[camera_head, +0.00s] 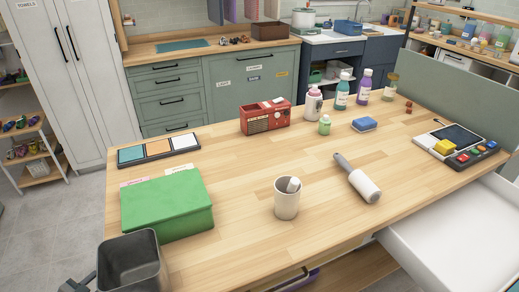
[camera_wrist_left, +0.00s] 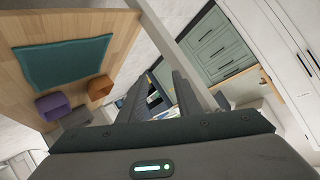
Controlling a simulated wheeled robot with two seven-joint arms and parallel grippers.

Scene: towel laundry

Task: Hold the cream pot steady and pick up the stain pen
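The cream pot (camera_head: 286,205) stands upright on the wooden table, near the front edge. A white stick-like end, which looks like the stain pen (camera_head: 293,185), leans in it and shows above the rim; its lower part is hidden inside the pot. My left gripper (camera_wrist_left: 164,88) shows in the left wrist view with its two dark fingers apart and nothing seen between them. It is away from the pot, which is not in that view. My right gripper is in neither view.
A lint roller (camera_head: 358,180) lies right of the pot. A green box (camera_head: 166,208) and a grey bin (camera_head: 129,264) stand left. The table around the pot is clear.

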